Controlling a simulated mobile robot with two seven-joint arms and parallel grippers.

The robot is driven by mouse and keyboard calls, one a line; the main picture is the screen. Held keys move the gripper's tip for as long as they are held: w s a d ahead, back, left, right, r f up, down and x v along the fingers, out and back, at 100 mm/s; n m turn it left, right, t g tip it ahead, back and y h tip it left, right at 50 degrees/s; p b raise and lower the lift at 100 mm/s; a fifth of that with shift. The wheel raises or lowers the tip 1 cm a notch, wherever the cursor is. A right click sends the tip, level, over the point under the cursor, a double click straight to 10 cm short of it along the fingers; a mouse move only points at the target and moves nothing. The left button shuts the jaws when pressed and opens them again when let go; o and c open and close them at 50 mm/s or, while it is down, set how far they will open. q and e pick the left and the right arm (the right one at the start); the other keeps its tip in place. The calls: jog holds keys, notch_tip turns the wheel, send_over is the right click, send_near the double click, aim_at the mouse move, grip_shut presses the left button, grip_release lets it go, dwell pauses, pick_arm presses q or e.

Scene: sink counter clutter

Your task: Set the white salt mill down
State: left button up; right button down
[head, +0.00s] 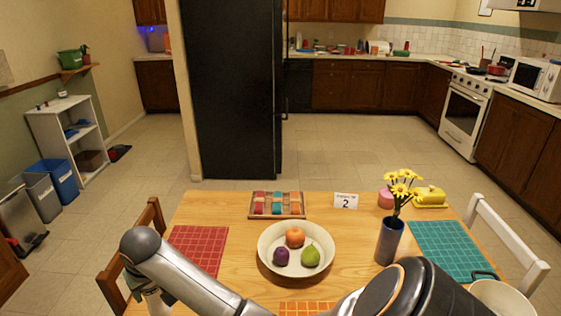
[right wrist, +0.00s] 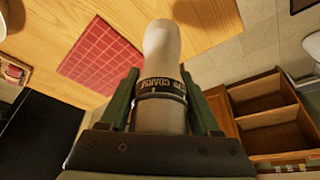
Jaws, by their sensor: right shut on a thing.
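The white salt mill (right wrist: 165,60) is between the green fingers of my right gripper (right wrist: 165,105) in the right wrist view. It has a dark band lettered "COARSE", and the fingers are shut on it at that band. In the head view my right arm reaches across the front to the left, with the gripper (head: 140,284) and part of the mill (head: 158,304) low at the left, near the table's left edge. I cannot tell whether the mill touches the table (head: 240,285). My left gripper is not in view.
A red placemat (head: 198,250) lies just beyond the gripper, also seen in the right wrist view (right wrist: 100,55). A fruit bowl (head: 267,238), a flower vase (head: 389,242) and a teal placemat (head: 455,250) are farther right. A chair (head: 148,222) stands at the left edge.

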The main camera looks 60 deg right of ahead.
aim_at(166, 315)
jog(key=shift+s+d+f, duration=0.3)
jog(key=shift+s+f, duration=0.05)
jog(key=shift+f, duration=0.3)
notch_tip(166, 315, down, 10)
jog(key=shift+f, duration=0.1)
jog(key=shift+c, duration=0.5)
grip_release()
jog(key=shift+f, duration=0.1)
jog(key=shift+r, duration=0.45)
jog(key=v, duration=1.1)
jog(key=shift+s+a+r, duration=0.15)
jog(key=shift+s+r, duration=0.1)
jog(key=shift+s, duration=0.05)
jog(key=shift+f, duration=0.1)
